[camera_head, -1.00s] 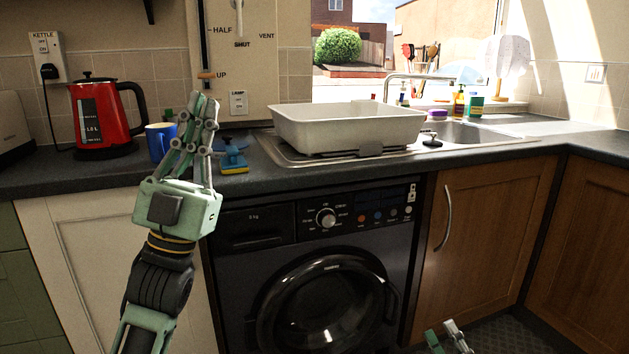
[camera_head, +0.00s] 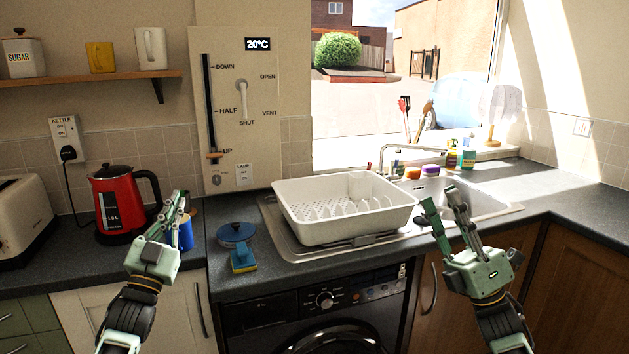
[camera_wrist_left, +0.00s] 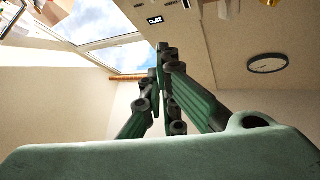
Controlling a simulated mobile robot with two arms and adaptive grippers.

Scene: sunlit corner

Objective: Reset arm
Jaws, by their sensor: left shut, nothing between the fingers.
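My left gripper (camera_head: 177,203) is in the lower left of the head view, shut and empty. Its fingers point up and overlap the blue mug (camera_head: 186,235) in the picture. I cannot tell from this view how far apart they are in depth. The left wrist view shows its fingers (camera_wrist_left: 166,58) brought together, with ceiling, window and a wall clock behind. My right gripper (camera_head: 441,198) is at the right, in front of the sink's edge.
The red kettle (camera_head: 122,203) and toaster (camera_head: 25,218) stand left on the counter. A white dish rack (camera_head: 345,229) sits on the drainer. The space above the counter's middle is clear.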

